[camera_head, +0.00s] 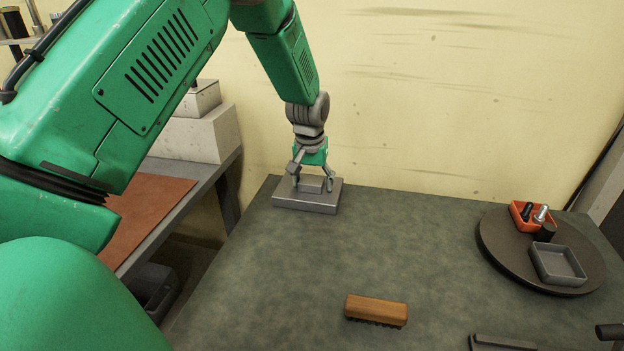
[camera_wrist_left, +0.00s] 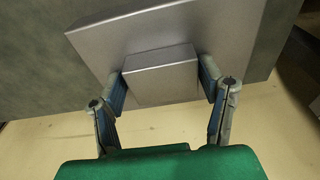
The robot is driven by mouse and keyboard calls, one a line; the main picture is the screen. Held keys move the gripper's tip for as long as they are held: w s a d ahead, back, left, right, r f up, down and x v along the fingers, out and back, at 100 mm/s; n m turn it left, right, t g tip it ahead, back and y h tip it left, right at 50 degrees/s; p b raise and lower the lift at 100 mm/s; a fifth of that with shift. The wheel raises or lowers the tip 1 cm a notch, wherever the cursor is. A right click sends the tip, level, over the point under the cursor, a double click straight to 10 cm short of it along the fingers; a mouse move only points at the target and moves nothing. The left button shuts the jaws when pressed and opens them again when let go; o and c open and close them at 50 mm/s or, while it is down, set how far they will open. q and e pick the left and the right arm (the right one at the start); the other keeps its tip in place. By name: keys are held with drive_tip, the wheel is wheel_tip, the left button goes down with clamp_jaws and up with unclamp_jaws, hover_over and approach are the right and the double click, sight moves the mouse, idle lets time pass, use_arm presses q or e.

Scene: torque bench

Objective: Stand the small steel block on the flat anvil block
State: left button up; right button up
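The small steel block (camera_head: 312,184) is on top of the flat anvil block (camera_head: 306,203), at the far left corner of the bench. My left gripper (camera_head: 312,180) reaches down over it, with one finger on each side. In the left wrist view the small block (camera_wrist_left: 160,78) lies between the blue finger pads (camera_wrist_left: 163,85), which appear to touch its two sides. The wide face of the anvil block (camera_wrist_left: 165,30) shows behind it. Its underside is hidden, so I cannot tell whether it bears fully on the anvil.
A wooden brush (camera_head: 376,308) lies near the front middle of the green bench top. A round dark turntable (camera_head: 497,253) at right carries an orange tray (camera_head: 520,219) with bolts and a grey tray (camera_head: 558,264). A grey bar (camera_head: 500,343) lies at the front edge. The middle is clear.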

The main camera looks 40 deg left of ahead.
sight(307, 182)
use_arm(q)
drive_tip(key=shift+s+a+f, duration=0.15)
drive_tip(key=shift+a+f, duration=0.15)
drive_tip(key=shift+a, duration=0.4)
use_arm(e)
drive_tip(key=shift+a+r, duration=0.15)
drive_tip(key=shift+a, duration=0.3)
use_arm(q)
drive_tip(key=shift+d+r, duration=0.15)
use_arm(e)
drive_tip(key=shift+d, duration=0.15)
use_arm(q)
drive_tip(key=shift+r, duration=0.15)
wheel_tip(307, 182, up, 12)
drive_tip(key=s+p, duration=0.1)
drive_tip(key=shift+s+d+p, duration=0.15)
drive_tip(key=shift+d+p, duration=0.15)
drive_tip(key=shift+p, duration=0.1)
use_arm(e)
drive_tip(key=shift+w+r, duration=0.1)
drive_tip(key=shift+r, duration=0.75)
use_arm(q)
drive_tip(key=shift+a, duration=0.15)
use_arm(e)
drive_tip(key=shift+a, duration=0.25)
